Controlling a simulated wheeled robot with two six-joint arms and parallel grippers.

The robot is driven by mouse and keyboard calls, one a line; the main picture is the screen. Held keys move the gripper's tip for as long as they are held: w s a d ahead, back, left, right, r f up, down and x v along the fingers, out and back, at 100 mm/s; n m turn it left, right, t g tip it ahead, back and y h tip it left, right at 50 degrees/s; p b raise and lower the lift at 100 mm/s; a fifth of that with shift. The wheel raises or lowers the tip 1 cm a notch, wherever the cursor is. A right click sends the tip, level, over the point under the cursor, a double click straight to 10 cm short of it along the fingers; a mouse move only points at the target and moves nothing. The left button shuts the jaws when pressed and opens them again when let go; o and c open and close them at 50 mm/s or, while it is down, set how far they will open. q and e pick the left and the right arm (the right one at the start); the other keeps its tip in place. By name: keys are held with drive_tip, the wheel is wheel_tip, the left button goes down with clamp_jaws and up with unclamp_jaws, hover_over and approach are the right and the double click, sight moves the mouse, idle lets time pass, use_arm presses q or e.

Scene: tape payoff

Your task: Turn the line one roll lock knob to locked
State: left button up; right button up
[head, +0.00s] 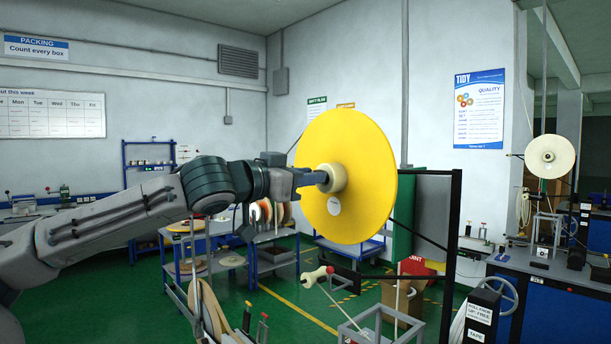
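A large yellow disc-shaped roll (366,165) stands upright in the middle of the head view. At its centre is a cream round hub or knob (333,177) that sticks out towards the left. My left gripper (320,178) comes in from the left and its fingertips are at this cream part. The fingers are seen nearly side-on, so I cannot tell whether they are closed on it or only beside it. Any lock marking on the knob is too small to read or hidden. A small white label (334,207) is on the roll's face. My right gripper is not in view.
A black frame (452,255) stands to the right of the roll. A small cream roller (317,276) and a grey metal frame (381,322) are below it. A blue cart with rolls (197,268) is behind my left arm. Another machine with a cream roll (550,157) stands far right.

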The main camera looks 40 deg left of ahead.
use_arm(q)
clamp_jaws()
drive_tip(key=shift+m, duration=0.3)
drive_tip(key=shift+f+m+b, duration=0.15)
drive_tip(key=shift+m+b, duration=1.5)
drive_tip(key=shift+m, duration=7.05)
drive_tip(key=shift+o, duration=2.1)
unclamp_jaws()
